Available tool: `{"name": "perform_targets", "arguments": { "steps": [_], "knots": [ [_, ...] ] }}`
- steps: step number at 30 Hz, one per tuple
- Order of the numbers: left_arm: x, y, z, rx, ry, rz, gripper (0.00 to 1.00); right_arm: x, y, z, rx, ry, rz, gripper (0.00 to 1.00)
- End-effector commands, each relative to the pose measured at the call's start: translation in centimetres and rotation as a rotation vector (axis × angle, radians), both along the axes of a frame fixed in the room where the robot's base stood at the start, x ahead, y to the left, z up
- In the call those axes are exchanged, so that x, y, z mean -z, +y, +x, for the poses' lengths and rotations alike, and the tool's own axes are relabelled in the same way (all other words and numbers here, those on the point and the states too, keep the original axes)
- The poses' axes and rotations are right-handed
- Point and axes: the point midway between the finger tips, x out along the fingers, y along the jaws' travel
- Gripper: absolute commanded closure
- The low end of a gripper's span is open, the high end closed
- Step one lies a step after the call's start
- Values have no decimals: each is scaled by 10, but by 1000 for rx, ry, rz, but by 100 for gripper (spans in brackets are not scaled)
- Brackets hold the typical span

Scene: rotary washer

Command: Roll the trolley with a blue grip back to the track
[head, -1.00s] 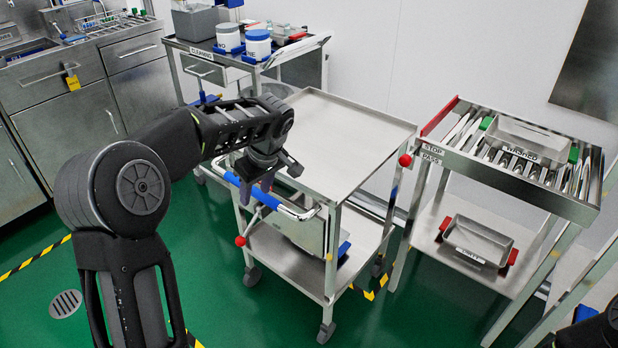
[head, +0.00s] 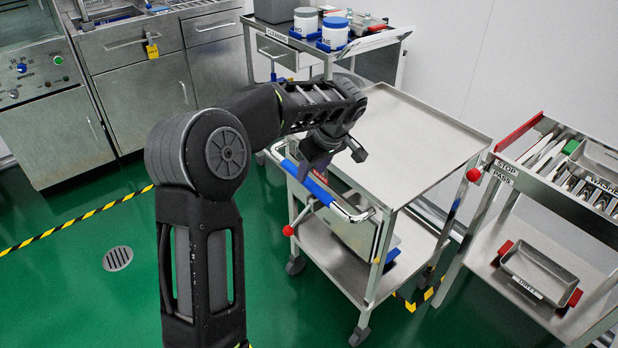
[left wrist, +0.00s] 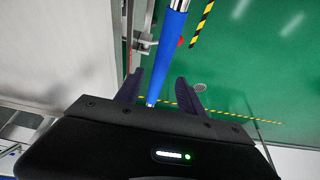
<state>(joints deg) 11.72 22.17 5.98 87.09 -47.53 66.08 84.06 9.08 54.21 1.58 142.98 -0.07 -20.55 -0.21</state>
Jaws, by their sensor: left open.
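The trolley (head: 415,135) is a steel cart with a bare top and a lower shelf. Its push bar carries a blue grip (head: 312,184) on the near left side. My left gripper (head: 322,172) is at that bar, pointing down, and is open. In the left wrist view, the blue grip (left wrist: 168,52) runs between the two spread fingers (left wrist: 160,88); whether either finger touches it I cannot tell. The track may be the roller table (head: 570,185) marked STOP and PASS, right of the trolley. My right gripper is not in view.
A red ball knob (head: 289,231) hangs below the bar. The cleaning cart (head: 375,42) with tubs stands behind the trolley. Steel cabinets (head: 140,85) line the back left. Green floor is open at left, with a drain (head: 118,258) and striped tape (head: 80,219).

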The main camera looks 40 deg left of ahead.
Motion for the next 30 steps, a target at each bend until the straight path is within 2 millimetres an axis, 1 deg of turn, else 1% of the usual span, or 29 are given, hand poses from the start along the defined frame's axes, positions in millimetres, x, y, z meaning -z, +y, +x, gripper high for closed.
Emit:
{"name": "perform_targets", "arguments": {
  "steps": [1, 3, 7, 11, 18, 30],
  "knots": [
    [9, 3, 0, -1, 3, 0, 54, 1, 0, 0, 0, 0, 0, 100],
    [19, 7, 1, 0, 3, 0, 54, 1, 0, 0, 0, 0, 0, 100],
    [33, 12, 3, 0, 1, -1, 54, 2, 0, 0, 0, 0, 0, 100],
    [38, 15, 4, 0, 0, -1, 54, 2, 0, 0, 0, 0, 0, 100],
    [38, 15, 5, 1, 0, 0, 54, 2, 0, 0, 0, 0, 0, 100],
    [38, 15, 5, 0, -1, 0, 87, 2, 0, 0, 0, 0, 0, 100]
  ]
}}
